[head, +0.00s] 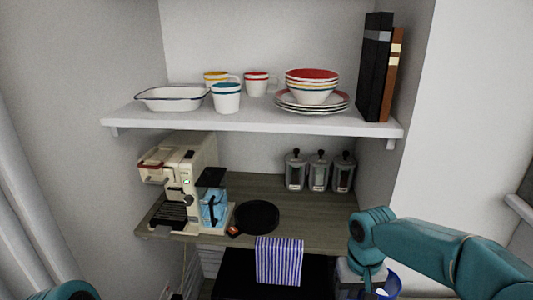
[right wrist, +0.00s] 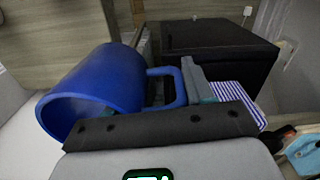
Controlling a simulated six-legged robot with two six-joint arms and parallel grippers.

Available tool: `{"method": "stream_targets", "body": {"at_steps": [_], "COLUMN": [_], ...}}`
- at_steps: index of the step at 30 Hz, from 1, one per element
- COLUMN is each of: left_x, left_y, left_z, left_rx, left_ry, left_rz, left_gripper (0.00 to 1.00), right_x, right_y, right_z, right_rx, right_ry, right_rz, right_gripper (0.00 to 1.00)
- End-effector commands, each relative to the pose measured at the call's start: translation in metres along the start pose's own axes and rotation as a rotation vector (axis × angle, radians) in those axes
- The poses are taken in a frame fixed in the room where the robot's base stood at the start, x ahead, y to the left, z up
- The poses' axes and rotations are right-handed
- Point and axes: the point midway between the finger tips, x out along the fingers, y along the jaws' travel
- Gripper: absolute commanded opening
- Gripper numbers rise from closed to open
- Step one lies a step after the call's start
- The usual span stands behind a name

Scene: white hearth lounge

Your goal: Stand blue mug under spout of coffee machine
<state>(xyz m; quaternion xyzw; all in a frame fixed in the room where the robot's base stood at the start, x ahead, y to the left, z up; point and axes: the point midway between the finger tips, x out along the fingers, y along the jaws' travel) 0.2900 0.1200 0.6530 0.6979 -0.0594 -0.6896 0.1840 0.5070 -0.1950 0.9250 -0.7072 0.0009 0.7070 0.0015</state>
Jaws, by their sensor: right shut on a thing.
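The blue mug (right wrist: 92,92) fills the left of the right wrist view. Its open end faces the lower left there and its handle points right. My right gripper (right wrist: 175,90) is shut on the mug's handle. In the head view a blue part of the mug (head: 394,280) shows at the bottom right, largely hidden by my right wrist. The cream coffee machine (head: 186,175) stands at the left end of the wooden counter, well to the left of my right gripper. Its dark drip grille (head: 168,214) is at the front left. My left gripper is out of view.
A black pan (head: 257,216) lies beside the machine on the counter (head: 310,222). Three lidded jars (head: 318,171) stand at the back right. A striped towel (head: 279,261) hangs over a black box (head: 238,271) below. A white shelf (head: 250,121) with crockery spans above.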

Motion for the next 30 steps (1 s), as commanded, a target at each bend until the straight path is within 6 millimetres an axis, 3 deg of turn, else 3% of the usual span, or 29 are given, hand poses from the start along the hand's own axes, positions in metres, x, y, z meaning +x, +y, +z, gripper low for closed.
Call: {"method": "stream_targets", "body": {"at_steps": [5,13,30], "left_x": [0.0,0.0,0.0], "left_y": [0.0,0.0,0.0], "left_z": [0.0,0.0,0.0], "left_rx": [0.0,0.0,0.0], "left_ry": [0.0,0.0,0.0], "left_rz": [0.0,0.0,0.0], "left_gripper": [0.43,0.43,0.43], "right_x": [-0.001,0.041,0.046], "right_y": [0.004,0.004,0.0], "right_z": [0.001,0.04,0.037], "right_rx": [0.005,-0.015,-0.003], "right_ry": [-0.001,-0.032,0.001], "right_rz": [0.0,0.01,0.0], "right_gripper": [0.0,0.0,0.0]}}
